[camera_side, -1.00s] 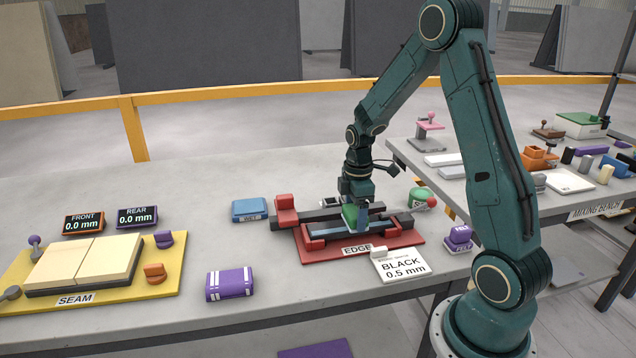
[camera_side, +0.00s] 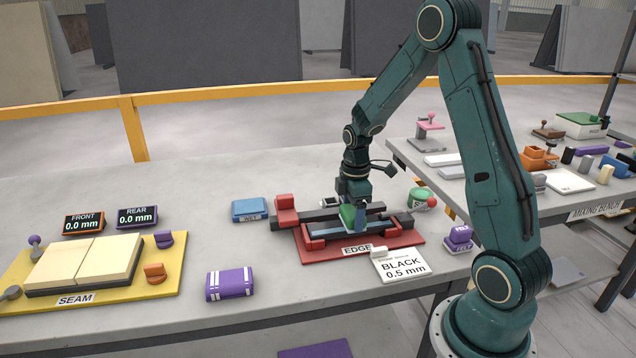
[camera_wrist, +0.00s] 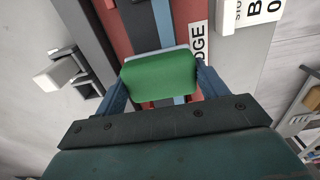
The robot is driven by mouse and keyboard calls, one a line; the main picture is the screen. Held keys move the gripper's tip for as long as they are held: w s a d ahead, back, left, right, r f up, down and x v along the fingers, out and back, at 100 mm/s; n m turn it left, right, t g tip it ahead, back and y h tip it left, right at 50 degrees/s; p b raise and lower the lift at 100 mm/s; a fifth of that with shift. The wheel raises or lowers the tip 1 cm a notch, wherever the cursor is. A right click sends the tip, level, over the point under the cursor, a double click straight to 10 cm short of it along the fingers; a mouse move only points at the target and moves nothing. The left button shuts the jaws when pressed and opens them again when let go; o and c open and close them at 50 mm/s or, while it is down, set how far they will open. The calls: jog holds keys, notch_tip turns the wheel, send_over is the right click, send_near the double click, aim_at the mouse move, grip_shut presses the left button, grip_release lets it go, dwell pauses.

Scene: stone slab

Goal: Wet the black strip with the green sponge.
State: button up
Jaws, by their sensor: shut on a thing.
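My gripper (camera_side: 354,218) is shut on the green sponge (camera_side: 348,213) at the red edge fixture (camera_side: 405,239). In the wrist view the green sponge (camera_wrist: 160,77) sits between my two blue fingers, with a pale layer along its far side. It is over the black strip (camera_wrist: 137,25), which runs beside a blue-grey strip (camera_wrist: 163,22) on the fixture. The black strip (camera_side: 330,238) also shows in the side view, partly hidden by my gripper. I cannot tell whether the sponge touches the strip.
A red block (camera_side: 286,209) stands at the fixture's left end. A card reading BLACK 0.5 mm (camera_side: 402,265) lies in front. A blue pad (camera_side: 249,210) and a purple pack (camera_side: 230,284) lie to the left, near the yellow SEAM board (camera_side: 165,287). Bare slab lies between them.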

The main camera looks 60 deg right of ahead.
aim_at(337, 226)
jog(key=shift+s+d, duration=1.05)
jog(key=shift+s, duration=0.05)
jog(key=shift+w+a, duration=2.5)
notch_tip(337, 226, up, 8)
